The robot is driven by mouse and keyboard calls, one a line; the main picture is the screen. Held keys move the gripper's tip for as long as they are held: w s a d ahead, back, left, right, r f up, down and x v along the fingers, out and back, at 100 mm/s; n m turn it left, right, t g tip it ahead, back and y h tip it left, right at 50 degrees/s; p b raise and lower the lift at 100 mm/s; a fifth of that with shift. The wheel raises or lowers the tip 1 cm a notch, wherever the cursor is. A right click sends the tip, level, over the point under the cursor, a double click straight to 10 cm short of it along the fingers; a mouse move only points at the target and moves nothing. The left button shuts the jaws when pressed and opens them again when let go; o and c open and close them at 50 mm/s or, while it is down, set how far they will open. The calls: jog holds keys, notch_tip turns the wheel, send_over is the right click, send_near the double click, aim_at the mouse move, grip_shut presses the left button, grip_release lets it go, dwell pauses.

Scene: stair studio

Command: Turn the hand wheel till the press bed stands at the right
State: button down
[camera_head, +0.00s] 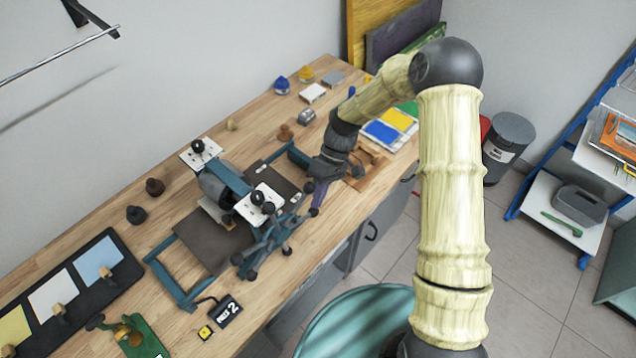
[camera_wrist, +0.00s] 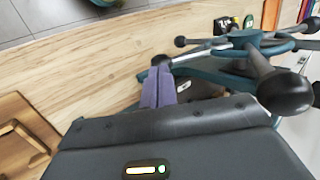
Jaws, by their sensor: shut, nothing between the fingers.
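The press (camera_head: 222,188) stands on the wooden bench with a teal frame and a grey roller. Its dark flat bed (camera_head: 205,248) sticks out on both sides of the roller, with the larger visible part at the left. The teal hand wheel (camera_head: 268,240) is on the press's front side, with several spokes ending in black knobs. It also shows in the wrist view (camera_wrist: 252,42). My gripper (camera_head: 318,202) is at the wheel's right side, its purple fingers (camera_wrist: 158,82) shut and empty. The fingertips are close to one spoke's knob (camera_wrist: 162,61); contact cannot be told.
A small counter box marked 2 (camera_head: 227,310) lies in front of the press. A black tray with coloured sheets (camera_head: 110,258) is at the left. Ink pots (camera_head: 282,85), a blue and yellow print (camera_head: 385,130) and a wooden board (camera_head: 368,172) are at the right.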

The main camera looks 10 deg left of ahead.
jog(key=f+g+b, duration=0.1)
jog(key=f+g+y+b, duration=0.1)
jog(key=f, duration=0.1)
jog(key=s+a+f+g+y+b, duration=0.1)
jog(key=f, duration=0.1)
jog(key=shift+s+f, duration=0.1)
jog(key=shift+s+a+f+g+y+b, duration=0.15)
jog(key=shift+s+f+g+y+b, duration=0.2)
jog(key=shift+g+y+b, duration=0.3)
jog(key=shift+w+d+r, duration=0.25)
jog(key=shift+w, duration=0.2)
jog(key=b+v, duration=0.3)
jog(key=v, duration=1)
